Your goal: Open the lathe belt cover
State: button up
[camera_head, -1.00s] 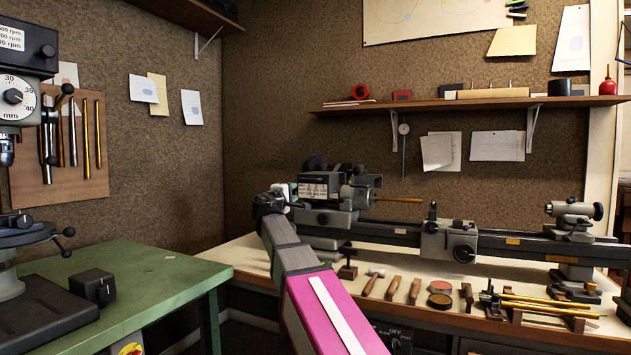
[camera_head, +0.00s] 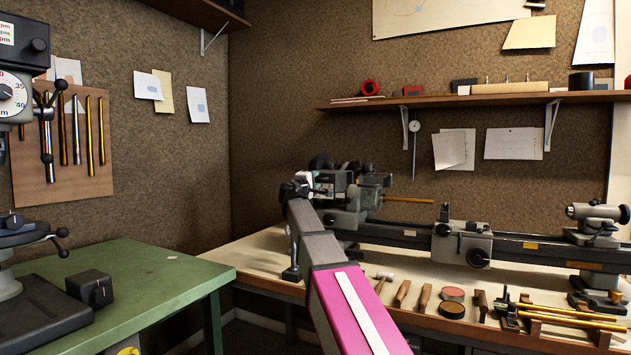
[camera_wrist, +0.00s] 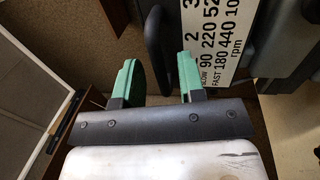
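The lathe (camera_head: 400,232) stands on the bench with its belt cover (camera_head: 324,181) at the headstock end, at the left. In the head view the cover looks turned, and its speed plate is no longer readable from here. The wrist view shows the speed plate (camera_wrist: 222,35) close up at the right, on the dark cover. A dark bar-like handle (camera_wrist: 155,38) lies ahead between the green fingertips. My gripper (camera_wrist: 157,77) is open, its fingers apart with a gap around the handle's line. In the head view my arm hides part of the headstock.
Hammers and other hand tools (camera_head: 402,293) lie on the bench front. A rack of brass rods (camera_head: 570,315) is at the right. A green table (camera_head: 130,290) with a drill press stands at the left. The shelf (camera_head: 470,100) hangs above the lathe.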

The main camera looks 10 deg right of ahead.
jog(key=shift+x, duration=0.8)
jog(key=shift+s, duration=0.1)
grip_shut()
jog(key=shift+r, duration=0.15)
